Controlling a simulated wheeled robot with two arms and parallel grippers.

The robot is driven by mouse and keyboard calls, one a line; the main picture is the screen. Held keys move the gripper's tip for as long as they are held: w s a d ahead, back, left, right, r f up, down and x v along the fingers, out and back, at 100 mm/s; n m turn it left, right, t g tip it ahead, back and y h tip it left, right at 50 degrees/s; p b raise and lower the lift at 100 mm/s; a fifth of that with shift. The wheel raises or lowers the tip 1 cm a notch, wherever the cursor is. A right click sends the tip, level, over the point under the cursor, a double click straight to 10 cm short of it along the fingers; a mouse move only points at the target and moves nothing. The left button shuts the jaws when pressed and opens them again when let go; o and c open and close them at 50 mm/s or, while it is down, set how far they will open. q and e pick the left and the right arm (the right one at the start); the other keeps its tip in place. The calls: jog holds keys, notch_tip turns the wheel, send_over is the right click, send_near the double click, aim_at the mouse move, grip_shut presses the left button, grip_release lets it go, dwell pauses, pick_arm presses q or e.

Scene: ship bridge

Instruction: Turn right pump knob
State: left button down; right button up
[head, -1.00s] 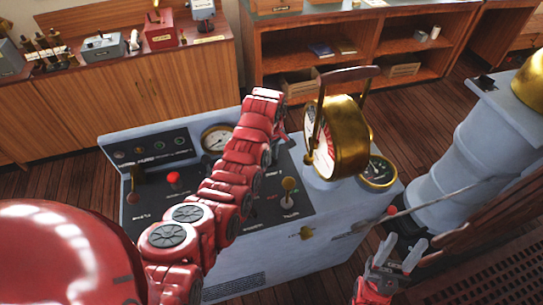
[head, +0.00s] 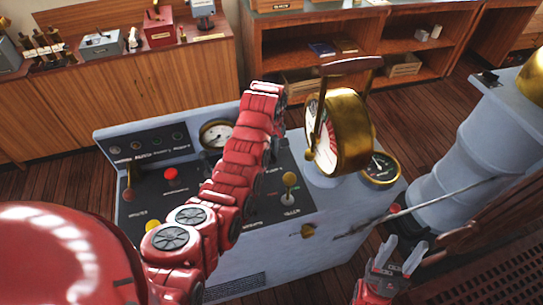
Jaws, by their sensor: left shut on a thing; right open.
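My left arm reaches across the blue-grey console (head: 240,262) from the left. Its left gripper (head: 276,148) points down at the panel behind the bent wrist, mostly hidden by my own red arm links. It is shut at the place of the right pump knob, near a small pump label on the black panel. The knob itself is hidden, so its angle cannot be seen. My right gripper (head: 405,252) is open and empty, low at the right, in front of the console's right side and apart from it.
A brass telegraph (head: 350,133) with a handle rises further right, beside a gauge (head: 382,168). A red knob (head: 170,174) and a yellow knob (head: 152,226) are on the left. Wooden cabinets stand behind.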

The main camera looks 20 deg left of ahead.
pick_arm(q)
jog(key=m, duration=0.8)
jog(key=shift+s+a+m, duration=0.1)
jog(key=shift+a+m, duration=0.1)
jog(key=shift+m, duration=0.1)
dwell(0.3)
jog(key=c, duration=0.9)
grip_release()
jog(key=shift+o, duration=0.2)
jog(key=shift+r, duration=0.1)
